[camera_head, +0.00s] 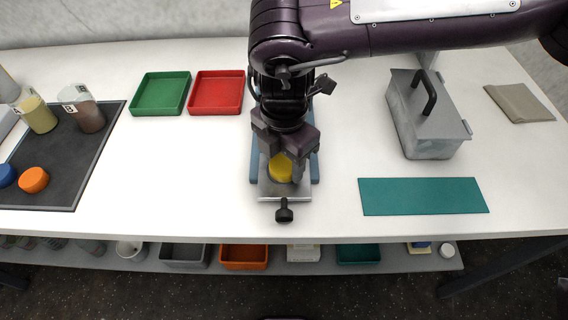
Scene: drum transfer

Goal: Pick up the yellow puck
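The yellow puck (279,169) sits on a grey metal plate (270,190) of a blue-sided fixture (314,165) near the table's front edge. My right gripper (283,163) points down directly over it, with a finger close against the puck's right side. The other finger and the back of the puck are partly hidden by the gripper body, so I cannot tell whether the fingers grip it. My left gripper is not in view.
A black knob (284,211) sticks out in front of the fixture. Green (161,112) and red (216,112) trays stand behind left. A dark mat (70,165) holds jars and orange and blue pucks. A grey lidded box (428,145) and teal mat (423,197) lie right.

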